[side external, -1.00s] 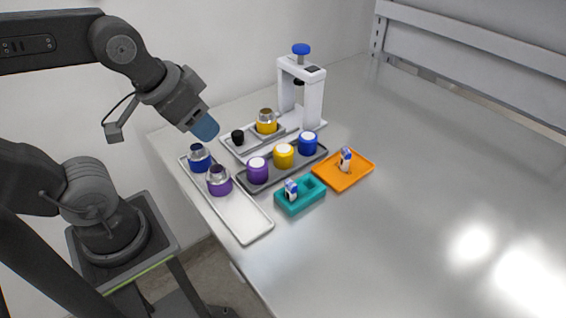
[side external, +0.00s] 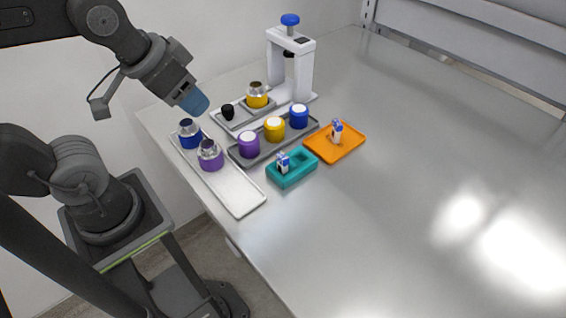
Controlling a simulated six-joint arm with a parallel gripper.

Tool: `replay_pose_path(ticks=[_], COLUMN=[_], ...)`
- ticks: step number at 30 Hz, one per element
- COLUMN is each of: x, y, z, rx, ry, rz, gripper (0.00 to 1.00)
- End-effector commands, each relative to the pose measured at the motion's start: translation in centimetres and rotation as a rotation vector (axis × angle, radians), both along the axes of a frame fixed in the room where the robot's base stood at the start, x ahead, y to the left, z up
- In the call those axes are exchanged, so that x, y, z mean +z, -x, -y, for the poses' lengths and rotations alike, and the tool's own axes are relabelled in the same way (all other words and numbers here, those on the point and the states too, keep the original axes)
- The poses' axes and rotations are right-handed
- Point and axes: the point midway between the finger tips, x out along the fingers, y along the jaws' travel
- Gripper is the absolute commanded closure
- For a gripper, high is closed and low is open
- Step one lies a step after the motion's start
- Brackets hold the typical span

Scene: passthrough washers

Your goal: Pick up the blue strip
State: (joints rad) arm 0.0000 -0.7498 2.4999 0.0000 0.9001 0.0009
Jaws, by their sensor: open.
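No separate blue strip is clear to me. A small blue-and-white piece (side external: 283,162) stands in the teal holder (side external: 298,176). A similar blue-and-white piece (side external: 337,131) stands on the orange tray (side external: 350,145). They are too small to tell whether either is the strip. My gripper (side external: 195,101), with blue-grey fingers, hangs above the back left of the table, well left of both pieces and apart from them. It is open, and nothing shows between its fingers, though the gap is hard to see.
Below my gripper, a white tray (side external: 235,193) holds blue (side external: 190,136) and purple (side external: 210,158) metal-topped cups. A dark tray holds purple (side external: 249,144), yellow (side external: 275,129) and blue (side external: 299,116) white-topped jars. A white press (side external: 303,75) stands behind. The table's right side is clear.

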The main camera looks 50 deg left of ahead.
Motion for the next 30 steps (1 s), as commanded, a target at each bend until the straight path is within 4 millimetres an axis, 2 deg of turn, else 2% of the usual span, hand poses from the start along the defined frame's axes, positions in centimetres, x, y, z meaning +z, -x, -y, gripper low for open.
replay_pose_path(ticks=[5,8,12,18,21,26,30], x=[0.5,1.1,1.3,0.2,-0.4,-1.1,-3.0], y=[-1.2,-3.0,-6.3,-10.3,-11.4,-12.2,-12.1], z=[0.6,1.6,3.8,7.1,8.3,9.1,9.2], rx=[-0.137,-0.353,-0.755,-1.268,-1.437,-1.56,-1.571], ry=[-0.055,-0.135,-0.253,-0.356,-0.378,-0.391,-0.39], rz=[-0.05,-0.119,-0.23,-0.339,-0.366,-0.382,-0.387], gripper=[0.53,0.53,0.53,0.53,0.53,0.53,0.53])
